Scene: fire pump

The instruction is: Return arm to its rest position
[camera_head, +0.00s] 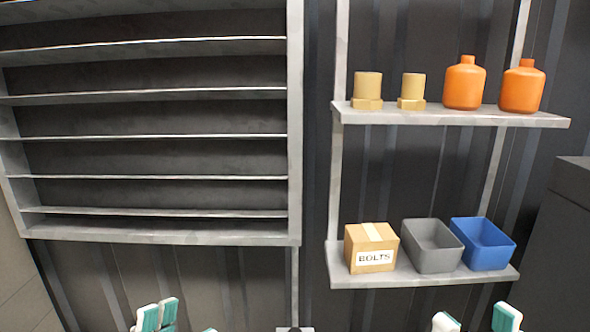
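My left gripper (180,322) shows only its white and teal fingertips at the bottom edge, left of centre. Two of its tips stand close together, and a small piece of another shows apart to their right. My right gripper (476,320) shows white and teal fingertips at the bottom edge, right of centre, with a clear gap between them. Both look open, with nothing seen between the fingers. The arms and the rest of both grippers are out of the frame. Both sets of fingertips appear below the shelves in the picture.
An empty grey louvred frame (294,150) is on the left wall. An upper shelf (450,117) holds two brass-coloured fittings (367,88) and two orange bottles (464,84). A lower shelf (420,279) holds a BOLTS box (371,248), a grey bin (432,247) and a blue bin (483,245). A dark cabinet (560,240) stands right.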

